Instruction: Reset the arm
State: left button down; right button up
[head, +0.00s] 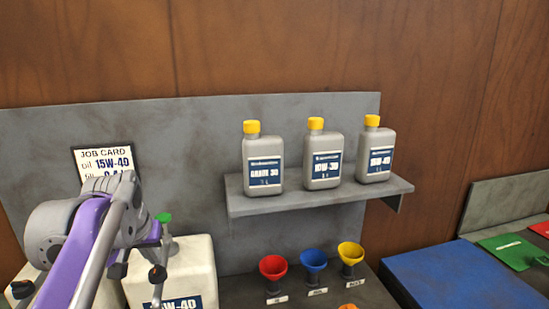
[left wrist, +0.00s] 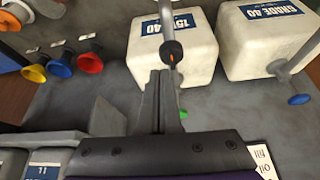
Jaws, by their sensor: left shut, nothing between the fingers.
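My left gripper (left wrist: 160,100) is shut and empty in the left wrist view. It is close to a white 15W-40 container (left wrist: 192,66), in front of a dark-knobbed stem (left wrist: 172,50). In the head view my purple and grey left arm comes in at the lower left and partly covers the job card and that container (head: 190,262). I cannot tell from these views whether the fingers touch anything. My right gripper is not in view.
A job card (head: 95,157) reads 15W-40. A shelf (head: 310,199) holds grey GRADE 30 (head: 263,160), 10W-30 (head: 322,155) and 15W-40 (head: 375,150) bottles. Red (head: 273,267), blue (head: 314,260) and yellow (head: 351,253) funnels stand below. A GRADE 40 container (left wrist: 270,40) stands beside the 15W-40 one.

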pick_arm(q)
jog(key=s+d+f, duration=0.4)
jog(key=s+f, duration=0.6)
jog(key=f, duration=0.2)
jog(key=s+d+f+m+t, duration=0.1)
jog(key=s+d+f, duration=0.3)
jog(key=s+f, duration=0.6)
notch_tip(320, 180, down, 2)
jog(key=shift+d+f+m+h, duration=0.2)
jog(key=shift+m+h, duration=0.1)
jog(key=shift+h, duration=0.1)
jog(key=shift+w+a, duration=0.1)
dwell(1.2)
